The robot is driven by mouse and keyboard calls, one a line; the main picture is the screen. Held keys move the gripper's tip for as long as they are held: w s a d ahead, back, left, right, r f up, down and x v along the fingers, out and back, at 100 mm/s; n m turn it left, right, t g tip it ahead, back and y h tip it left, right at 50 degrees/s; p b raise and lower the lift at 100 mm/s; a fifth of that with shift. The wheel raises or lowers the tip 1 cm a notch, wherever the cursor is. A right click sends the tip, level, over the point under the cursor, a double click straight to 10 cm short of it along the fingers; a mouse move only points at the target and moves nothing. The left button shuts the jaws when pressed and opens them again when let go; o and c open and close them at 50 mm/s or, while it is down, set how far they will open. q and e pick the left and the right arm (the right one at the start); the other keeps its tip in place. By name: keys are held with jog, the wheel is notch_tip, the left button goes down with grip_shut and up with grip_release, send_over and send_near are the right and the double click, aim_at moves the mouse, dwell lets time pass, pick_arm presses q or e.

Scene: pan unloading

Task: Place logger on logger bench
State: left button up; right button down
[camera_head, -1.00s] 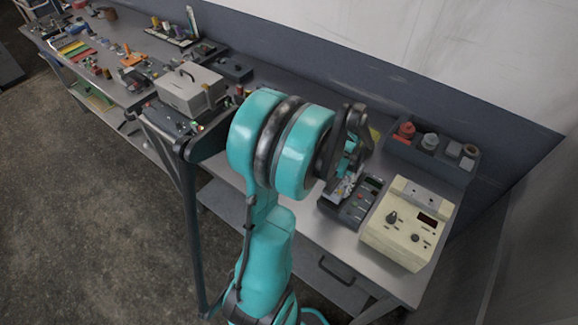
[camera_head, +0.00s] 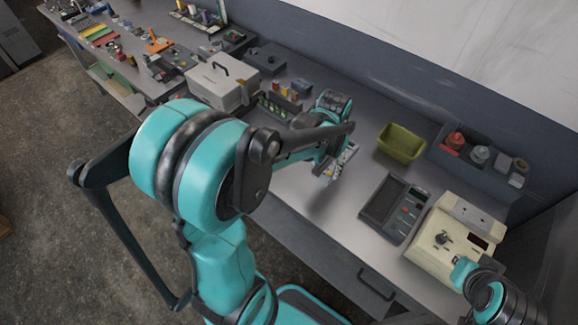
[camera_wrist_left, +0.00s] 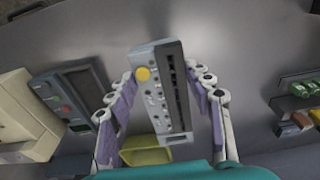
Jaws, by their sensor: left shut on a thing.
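The logger (camera_wrist_left: 160,92) is a grey box with a row of dark slots and a yellow button, seen in the left wrist view. My left gripper (camera_wrist_left: 163,100) has its fingers on both sides of it and is shut on it. In the head view, my left gripper (camera_head: 338,163) holds the logger above the grey bench (camera_head: 295,190), left of the dark device with a screen. Much of the logger is hidden there by the gripper. My right gripper (camera_head: 462,271) is over the front of the cream instrument box; its fingers are not clear.
The dark device (camera_head: 393,208), cream instrument box (camera_head: 440,235) and olive bin (camera_head: 401,145) stand to the right. A grey organiser (camera_head: 490,172) holds jars at the back. A rack of small items (camera_head: 278,102) and a white case (camera_head: 222,84) stand left. Bench between rack and device is clear.

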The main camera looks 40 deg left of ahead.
pick_arm(q)
jog(key=a+f, duration=0.2)
jog(key=a, duration=0.1)
jog(key=s+a+f+b, duration=0.1)
jog(key=a+f, duration=0.1)
jog(key=a, duration=0.1)
jog(key=s+a+f, duration=0.1)
jog(key=a+f, duration=0.1)
jog(key=a, duration=0.1)
jog(key=shift+s+a+b, duration=0.15)
jog(key=shift+a+b, duration=0.15)
jog(key=shift+b, duration=0.05)
notch_tip(320, 180, down, 4)
jog(key=shift+r+b, duration=0.2)
jog(key=shift+b, duration=0.45)
jog(key=shift+a+f, duration=0.1)
jog(key=shift+f, duration=0.15)
jog(key=shift+f, duration=0.15)
jog(key=o, duration=1.2)
jog(key=shift+o, duration=0.2)
